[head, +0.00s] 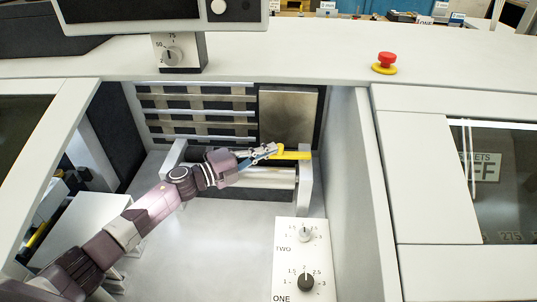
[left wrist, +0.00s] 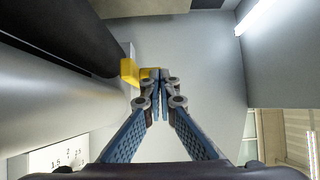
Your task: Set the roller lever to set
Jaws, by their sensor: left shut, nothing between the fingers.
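The roller lever is a yellow bar (head: 294,155) at the right end of the metal roller (head: 262,177), inside the open machine bay. In the left wrist view its yellow end (left wrist: 129,72) shows just left of my fingertips. My left gripper (head: 272,149) reaches in from the left and is at the lever's left end. In the left wrist view its blue fingers (left wrist: 160,76) are closed together with nothing between them. Whether they touch the lever I cannot tell. My right gripper is not in view.
Bay walls stand close on both sides, with the right wall (head: 350,190) near the lever. A panel with dials ONE and TWO (head: 287,262) stands at the front right. A red emergency button (head: 386,60) is on the top ledge. The bay floor (head: 215,250) is clear.

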